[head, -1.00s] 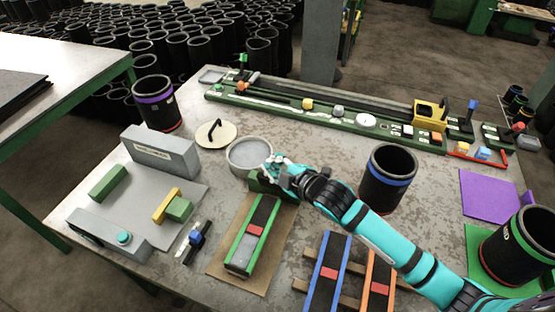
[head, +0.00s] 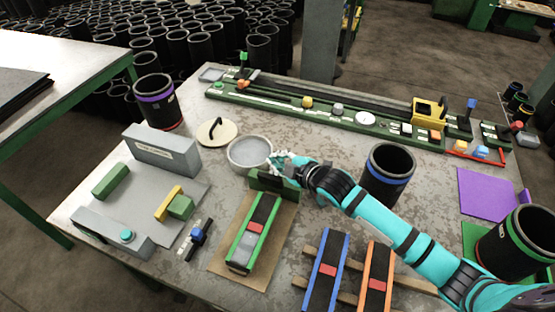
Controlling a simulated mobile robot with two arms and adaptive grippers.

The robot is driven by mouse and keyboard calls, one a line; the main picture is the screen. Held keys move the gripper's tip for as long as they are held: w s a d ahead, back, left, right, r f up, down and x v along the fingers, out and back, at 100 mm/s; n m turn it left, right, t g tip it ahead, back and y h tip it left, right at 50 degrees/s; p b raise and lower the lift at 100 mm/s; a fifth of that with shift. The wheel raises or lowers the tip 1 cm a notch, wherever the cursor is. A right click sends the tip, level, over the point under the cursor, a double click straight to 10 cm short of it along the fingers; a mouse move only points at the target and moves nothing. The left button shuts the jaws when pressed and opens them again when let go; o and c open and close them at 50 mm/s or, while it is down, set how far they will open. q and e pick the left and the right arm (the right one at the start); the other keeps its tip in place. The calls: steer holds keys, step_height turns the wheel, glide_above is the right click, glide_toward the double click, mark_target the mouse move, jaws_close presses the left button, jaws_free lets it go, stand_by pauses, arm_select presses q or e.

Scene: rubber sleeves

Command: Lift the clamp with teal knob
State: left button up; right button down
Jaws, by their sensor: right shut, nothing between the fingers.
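A grey block with a round teal knob (head: 126,236) on top stands at the front left of the table, on a flat grey plate (head: 150,206). Nearby, apart from it, a small dark bar with a blue knob (head: 197,235) lies on the table. My right gripper (head: 280,160) is shut and empty, well to the right of the teal knob. It is beside the round grey dish (head: 250,153) and just behind a dark green upright plate (head: 270,183). The arm hides part of the fingers. My left gripper is not in view.
Green, blue (head: 326,270) and orange (head: 376,279) rails lie at the front. Black sleeves with purple (head: 157,101), blue (head: 388,175) and green (head: 517,243) bands stand on the table. A grey box (head: 162,150) and yellow block (head: 168,203) stand near the teal knob.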

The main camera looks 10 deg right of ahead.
steer(key=shift+w+d+g+p, duration=0.15)
steer(key=shift+w+g+p, duration=0.05)
steer(key=shift+g+p, duration=0.1)
steer(key=shift+w+d+f+m+g+y, duration=0.2)
steer(key=shift+w+d+m, duration=0.15)
steer(key=shift+w, duration=0.25)
steer(key=shift+w+d+f+m+g+y, duration=0.1)
steer(key=shift+w+d+m+g, duration=0.15)
steer(key=shift+w+d, duration=0.3)
steer(key=shift+w+d+f, duration=0.1)
steer(key=shift+w+d, duration=0.05)
steer(key=shift+w, duration=0.3)
